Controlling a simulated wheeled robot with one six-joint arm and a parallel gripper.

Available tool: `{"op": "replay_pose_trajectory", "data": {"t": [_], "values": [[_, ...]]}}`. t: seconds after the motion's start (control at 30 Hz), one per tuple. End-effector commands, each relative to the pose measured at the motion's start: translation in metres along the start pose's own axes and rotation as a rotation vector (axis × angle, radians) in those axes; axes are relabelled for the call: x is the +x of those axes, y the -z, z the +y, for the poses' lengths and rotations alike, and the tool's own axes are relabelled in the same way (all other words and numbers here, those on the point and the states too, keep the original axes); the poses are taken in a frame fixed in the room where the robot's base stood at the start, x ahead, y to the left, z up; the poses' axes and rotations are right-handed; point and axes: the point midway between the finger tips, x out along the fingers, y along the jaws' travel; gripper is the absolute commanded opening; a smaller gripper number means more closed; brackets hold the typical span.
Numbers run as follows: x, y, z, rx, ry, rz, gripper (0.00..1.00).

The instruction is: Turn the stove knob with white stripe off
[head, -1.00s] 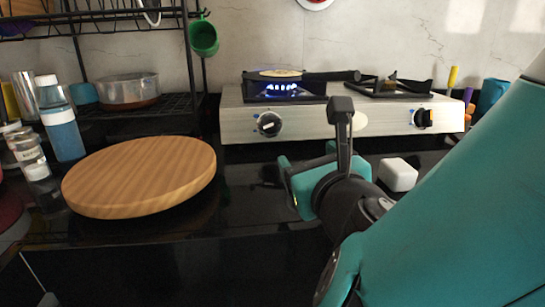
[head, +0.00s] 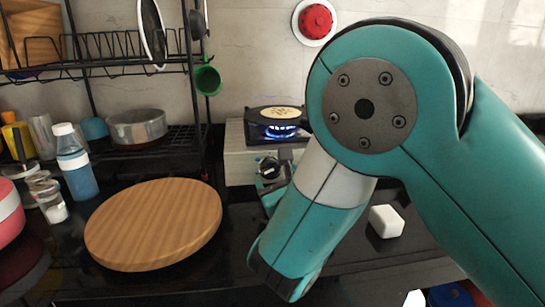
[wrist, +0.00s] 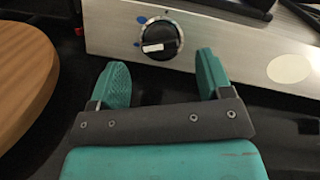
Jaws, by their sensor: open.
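The stove (head: 238,166) has a lit blue flame on its left burner under a dark pan (head: 262,114). The black knob with a white stripe (wrist: 152,47) sits on the stove's front panel in the wrist view, its stripe lying nearly level. The knob also shows in the head view (head: 268,168). My gripper (wrist: 162,78) is open, its two teal fingers pointing at the panel, one to each side of the knob and just short of it. Nothing is between the fingers. In the head view my arm hides most of the gripper and the stove's right part.
A round wooden board (head: 155,225) lies on the black counter (head: 225,262) left of my gripper. A white block (head: 386,221) lies to the right. A bottle (head: 75,165), jars and a pot (head: 138,128) stand at the left, by a black rack.

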Motion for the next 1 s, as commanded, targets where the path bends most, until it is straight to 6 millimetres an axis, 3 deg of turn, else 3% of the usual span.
{"op": "replay_pose_trajectory", "data": {"t": [0.1,0.3,0.63,0.83,1.0], "values": [[0.022,-0.003,-0.002,0.001,0.002,-0.002,0.72],[0.041,-0.001,-0.001,0.0,0.001,-0.001,0.72],[0.044,0.0,0.0,-0.001,-0.001,-0.001,0.72],[0.044,0.0,0.0,-0.001,-0.001,-0.001,0.26],[0.044,0.0,0.0,0.002,0.0,-0.001,0.23]]}}
